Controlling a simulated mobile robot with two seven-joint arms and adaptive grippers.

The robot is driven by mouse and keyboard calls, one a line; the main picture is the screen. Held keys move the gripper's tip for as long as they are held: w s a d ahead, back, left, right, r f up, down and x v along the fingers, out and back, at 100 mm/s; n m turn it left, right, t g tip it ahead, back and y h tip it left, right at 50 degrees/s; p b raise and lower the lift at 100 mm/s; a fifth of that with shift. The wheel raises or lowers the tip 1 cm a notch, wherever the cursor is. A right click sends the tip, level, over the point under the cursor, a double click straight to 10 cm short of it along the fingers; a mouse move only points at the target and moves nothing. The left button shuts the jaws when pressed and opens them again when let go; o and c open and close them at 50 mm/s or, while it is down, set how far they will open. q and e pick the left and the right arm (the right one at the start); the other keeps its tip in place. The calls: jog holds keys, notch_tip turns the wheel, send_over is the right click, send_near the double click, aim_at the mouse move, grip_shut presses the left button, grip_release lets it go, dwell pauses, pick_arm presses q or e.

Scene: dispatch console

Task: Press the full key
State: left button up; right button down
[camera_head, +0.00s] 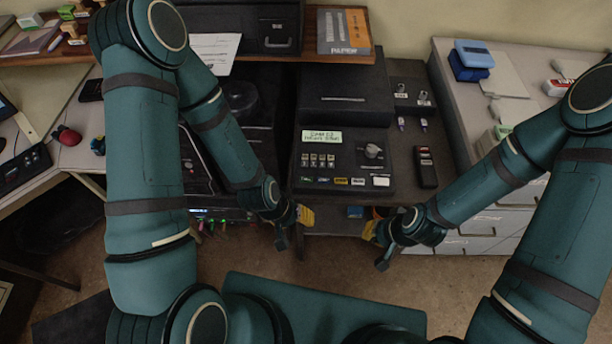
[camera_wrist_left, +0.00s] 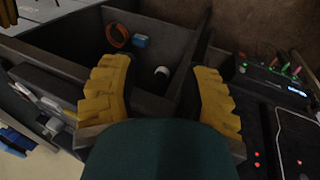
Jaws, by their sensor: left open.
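The dark console (camera_head: 345,158) stands on the desk at the centre of the head view. It has a pale green display (camera_head: 321,137), a group of small switches and a round knob (camera_head: 373,151). A row of small coloured keys (camera_head: 340,181) runs along its front edge, with a larger white key (camera_head: 381,182) at the right end. Their lettering is too small to read, so I cannot tell which is the full key. My left gripper (camera_head: 301,215) is open and empty, just in front of the console and below the key row. My right gripper (camera_head: 372,231) is to its right; its jaws are unclear.
A black handheld device (camera_head: 426,168) lies right of the console. In the left wrist view, an open compartment holds an orange ring (camera_wrist_left: 118,36), a blue item (camera_wrist_left: 140,41) and a white cylinder (camera_wrist_left: 162,72). A shelf (camera_head: 340,58) stands behind the console.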

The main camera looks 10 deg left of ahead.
pick_arm(q)
jog(key=shift+o, duration=0.2)
grip_shut()
dwell(1.1)
